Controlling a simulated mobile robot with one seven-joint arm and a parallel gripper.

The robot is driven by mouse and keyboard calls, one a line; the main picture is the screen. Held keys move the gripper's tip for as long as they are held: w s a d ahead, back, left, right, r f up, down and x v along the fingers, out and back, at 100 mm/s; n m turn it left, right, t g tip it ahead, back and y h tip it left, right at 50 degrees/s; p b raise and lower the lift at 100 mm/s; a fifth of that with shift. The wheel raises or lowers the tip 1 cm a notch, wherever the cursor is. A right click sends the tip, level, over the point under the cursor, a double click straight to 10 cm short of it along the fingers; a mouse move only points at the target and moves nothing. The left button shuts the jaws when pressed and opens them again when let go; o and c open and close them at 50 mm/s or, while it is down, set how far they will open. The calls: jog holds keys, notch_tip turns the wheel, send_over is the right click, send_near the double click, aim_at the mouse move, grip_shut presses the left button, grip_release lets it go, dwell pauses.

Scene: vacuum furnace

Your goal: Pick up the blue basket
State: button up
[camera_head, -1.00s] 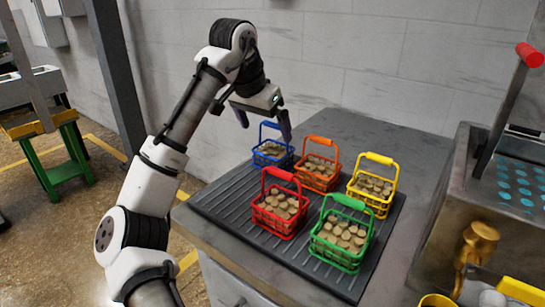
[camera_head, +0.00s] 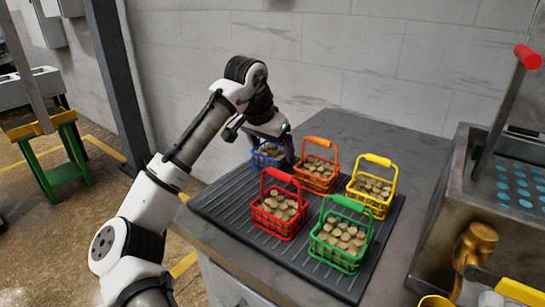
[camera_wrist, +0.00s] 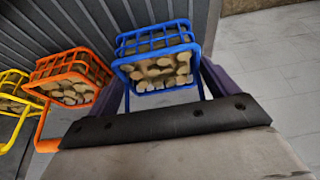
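The blue basket (camera_head: 266,157) stands upright at the far left corner of the dark ribbed mat, holding brown round pieces. In the wrist view the blue basket (camera_wrist: 158,68) is straight ahead of my gripper (camera_wrist: 165,88). The purple fingers are apart, one on each side of the basket's handle. The top of the handle is hidden behind the gripper body. In the head view my gripper (camera_head: 270,142) is low over the basket and covers its handle. It looks open, with nothing clamped.
An orange basket (camera_head: 317,173) stands close to the right of the blue one. Yellow (camera_head: 373,185), red (camera_head: 280,206) and green (camera_head: 341,234) baskets share the mat (camera_head: 225,208). A wall is behind the counter. A metal machine (camera_head: 450,220) stands at right.

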jog(key=c, duration=0.9)
jog(key=shift+r, duration=0.1)
